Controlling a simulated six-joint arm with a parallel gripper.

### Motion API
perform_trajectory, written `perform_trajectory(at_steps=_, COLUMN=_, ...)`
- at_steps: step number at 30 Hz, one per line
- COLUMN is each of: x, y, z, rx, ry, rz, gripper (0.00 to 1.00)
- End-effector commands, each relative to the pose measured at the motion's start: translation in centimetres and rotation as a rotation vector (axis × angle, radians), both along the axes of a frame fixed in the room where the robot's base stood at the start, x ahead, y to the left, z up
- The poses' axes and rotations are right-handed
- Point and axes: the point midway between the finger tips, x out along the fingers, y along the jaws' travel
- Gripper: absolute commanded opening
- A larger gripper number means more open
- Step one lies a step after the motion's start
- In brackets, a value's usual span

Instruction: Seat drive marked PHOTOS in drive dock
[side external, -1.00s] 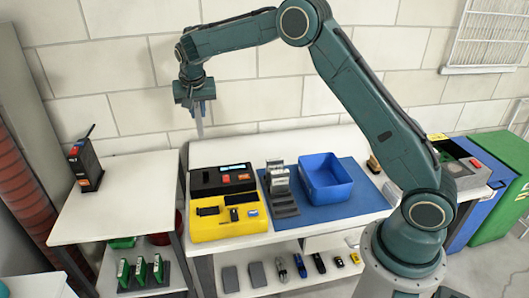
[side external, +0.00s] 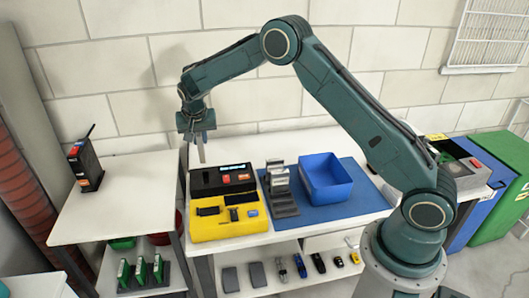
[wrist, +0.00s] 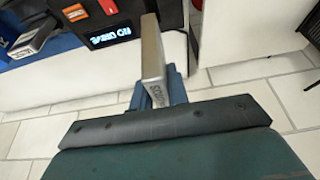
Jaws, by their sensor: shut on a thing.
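My gripper (side external: 200,138) is shut on a slim silver-grey drive (side external: 202,153), which hangs upright beneath it, behind the dock's left part. In the wrist view the drive (wrist: 152,50) stands out between the blue fingers (wrist: 158,88). Its white label is partly hidden and too small to read surely. The drive dock (side external: 207,190) is a black box at the back left of the bench, with a lit display and an orange-red button. In the wrist view the dock (wrist: 135,12) is at the top, and its display (wrist: 110,36) appears to read NO DRIVE upside down.
A yellow tray (side external: 205,233) with dark parts sits in front of the dock. To the right are a grey rack (side external: 280,190) holding drives and a blue bin (side external: 327,190) on a blue mat. A white side table (side external: 115,200) with a black radio-like device (side external: 85,165) stands left.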

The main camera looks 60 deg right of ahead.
Motion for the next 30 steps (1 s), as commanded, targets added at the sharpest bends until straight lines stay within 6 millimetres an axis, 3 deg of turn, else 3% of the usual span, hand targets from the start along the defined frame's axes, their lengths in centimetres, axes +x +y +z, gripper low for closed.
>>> perform_trajectory(at_steps=3, x=0.0, y=0.0, z=-2.4, rx=0.0, ry=0.001, rz=0.001, gripper=0.0)
perform_trajectory(at_steps=9, x=0.0, y=0.0, z=-5.4, rx=0.0, ry=0.0, rz=0.001, gripper=0.0)
perform_trajectory(at_steps=22, x=0.0, y=0.0, z=-6.9, rx=0.0, ry=-0.001, rz=0.0, gripper=0.0)
perform_trajectory(at_steps=30, x=0.0, y=0.0, z=-9.8, rx=0.001, ry=0.001, rz=0.002, gripper=0.0)
